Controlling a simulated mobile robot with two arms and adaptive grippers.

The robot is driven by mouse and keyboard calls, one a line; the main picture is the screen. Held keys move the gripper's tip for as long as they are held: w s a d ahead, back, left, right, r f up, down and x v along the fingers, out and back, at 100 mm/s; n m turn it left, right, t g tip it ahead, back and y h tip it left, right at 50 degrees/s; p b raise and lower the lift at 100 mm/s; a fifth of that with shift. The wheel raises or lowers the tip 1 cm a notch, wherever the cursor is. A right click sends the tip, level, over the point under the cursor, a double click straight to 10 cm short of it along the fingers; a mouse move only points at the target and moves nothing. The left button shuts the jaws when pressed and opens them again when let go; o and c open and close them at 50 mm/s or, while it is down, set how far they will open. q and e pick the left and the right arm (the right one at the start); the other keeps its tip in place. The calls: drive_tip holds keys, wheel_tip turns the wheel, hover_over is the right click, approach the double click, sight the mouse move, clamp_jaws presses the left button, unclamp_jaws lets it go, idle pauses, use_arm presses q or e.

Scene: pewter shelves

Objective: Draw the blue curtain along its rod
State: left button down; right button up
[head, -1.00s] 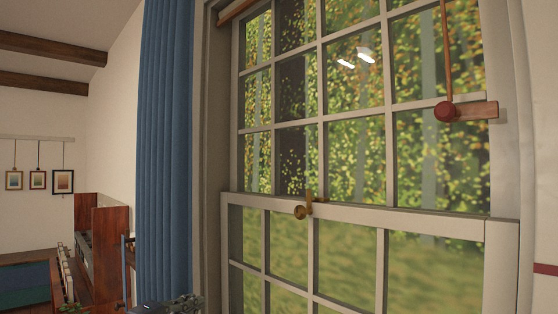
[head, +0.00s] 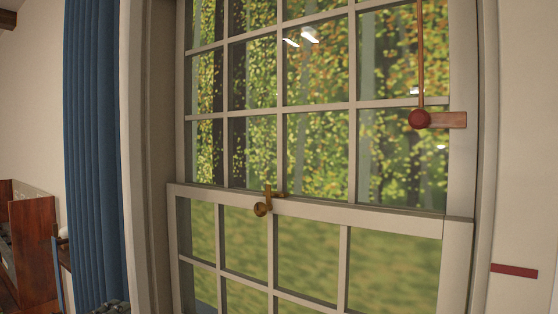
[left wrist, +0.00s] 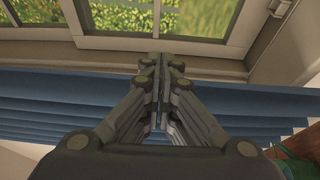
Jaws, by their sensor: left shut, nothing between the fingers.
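The blue curtain (head: 94,150) hangs in vertical folds at the left side of the window in the head view, bunched into a narrow strip. Its rod is out of view. In the left wrist view the curtain (left wrist: 45,110) spans the picture as a blue pleated band. My left gripper (left wrist: 160,62) is shut and empty, its fingers in front of the curtain in that view; I cannot tell whether they touch it. In the head view only a dark bit of the left gripper (head: 112,307) shows at the bottom edge, by the curtain's lower part. My right gripper is not in view.
A sash window (head: 310,205) with a pale frame fills the middle, with a brass latch (head: 262,207). A wooden cabinet (head: 33,235) stands at the left. A red strip (head: 514,271) is on the right wall.

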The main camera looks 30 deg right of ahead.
use_arm(q)
drive_tip(key=p+v, duration=0.3)
drive_tip(key=v, duration=0.3)
drive_tip(key=shift+s, duration=0.2)
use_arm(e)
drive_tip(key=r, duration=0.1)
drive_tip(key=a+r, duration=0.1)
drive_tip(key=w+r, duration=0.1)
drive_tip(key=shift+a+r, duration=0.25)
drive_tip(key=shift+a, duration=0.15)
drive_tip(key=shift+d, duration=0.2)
